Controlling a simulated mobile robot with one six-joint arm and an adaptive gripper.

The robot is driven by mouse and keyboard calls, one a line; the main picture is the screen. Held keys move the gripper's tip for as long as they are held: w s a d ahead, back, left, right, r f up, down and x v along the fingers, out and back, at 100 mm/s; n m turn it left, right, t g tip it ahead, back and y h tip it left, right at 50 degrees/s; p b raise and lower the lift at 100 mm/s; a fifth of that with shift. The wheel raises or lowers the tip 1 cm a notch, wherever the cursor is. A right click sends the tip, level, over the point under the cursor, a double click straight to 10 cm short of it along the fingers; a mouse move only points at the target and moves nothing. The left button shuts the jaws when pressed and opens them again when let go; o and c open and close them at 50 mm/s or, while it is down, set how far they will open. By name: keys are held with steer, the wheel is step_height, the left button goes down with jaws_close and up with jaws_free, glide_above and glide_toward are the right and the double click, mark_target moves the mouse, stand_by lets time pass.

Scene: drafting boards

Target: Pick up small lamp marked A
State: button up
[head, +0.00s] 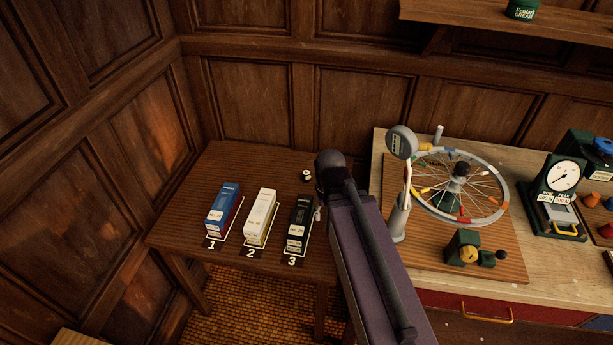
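I see no lamp with a mark A in the head view. My arm rises from the bottom edge and covers part of the gap between the small table and the workbench. I cannot make out my gripper; it may be hidden behind the arm. A small pale ring-like thing (307,175) lies on the table left of the arm's rounded end, too small to identify.
A small wooden table (235,160) bears a blue box (222,206), a white box (260,215) and a black box (299,220) at marks 1, 2 and 3. Right, a workbench (450,300) holds a spoked wheel (503,205) and a dial gauge (565,176). A shelf (450,17) hangs above.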

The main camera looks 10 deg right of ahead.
steer(key=o, duration=0.3)
steer(key=shift+w, duration=0.1)
steer(key=shift+o, duration=0.3)
steer(key=shift+w, duration=0.2)
steer(key=b, duration=0.4)
glide_above(308, 173)
step_height(308, 173, down, 4)
steer(key=shift+w+r, duration=0.1)
steer(key=shift+r, duration=0.1)
steer(key=shift+f, duration=0.1)
step_height(308, 173, down, 8)
steer(key=b, duration=0.8)
steer(key=shift+f, duration=0.25)
steer(key=shift+f, duration=0.1)
